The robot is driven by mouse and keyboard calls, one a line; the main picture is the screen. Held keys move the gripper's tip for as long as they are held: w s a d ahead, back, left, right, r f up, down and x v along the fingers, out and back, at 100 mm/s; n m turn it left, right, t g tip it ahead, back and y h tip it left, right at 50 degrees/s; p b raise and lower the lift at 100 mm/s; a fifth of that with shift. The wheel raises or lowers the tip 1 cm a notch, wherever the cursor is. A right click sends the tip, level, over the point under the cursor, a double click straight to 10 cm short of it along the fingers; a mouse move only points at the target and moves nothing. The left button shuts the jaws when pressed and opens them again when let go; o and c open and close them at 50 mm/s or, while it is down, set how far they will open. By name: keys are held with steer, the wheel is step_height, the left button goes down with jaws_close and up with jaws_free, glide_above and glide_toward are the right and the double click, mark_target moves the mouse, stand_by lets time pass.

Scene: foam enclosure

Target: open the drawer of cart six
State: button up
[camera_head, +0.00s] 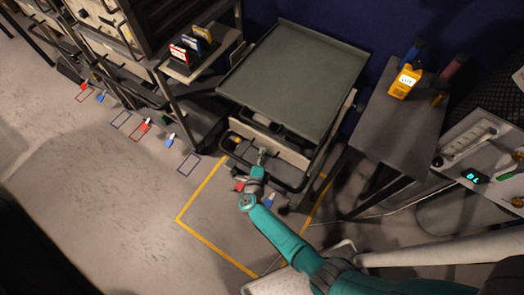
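A cart with a flat grey-green top (297,78) stands in the upper middle of the view. No number can be read on it, so I cannot tell whether it is cart six. Below its top is a pale drawer front (285,146) with a dark handle bar along the cart's near side. My teal arm reaches up from the lower right. My gripper (261,156) is at the drawer front, close to the handle. The fingers are too small to tell whether they are open, shut or touching the handle. My wrist hides part of the cart's lower front.
A dark side table (400,128) with a yellow bottle (404,84) and other bottles stands right of the cart. Shelving racks (183,62) stand on the left. Yellow tape (202,190) outlines the floor around the cart. Open floor lies at lower left.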

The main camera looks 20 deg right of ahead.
steer(key=shift+x, duration=1.1)
jaws_close()
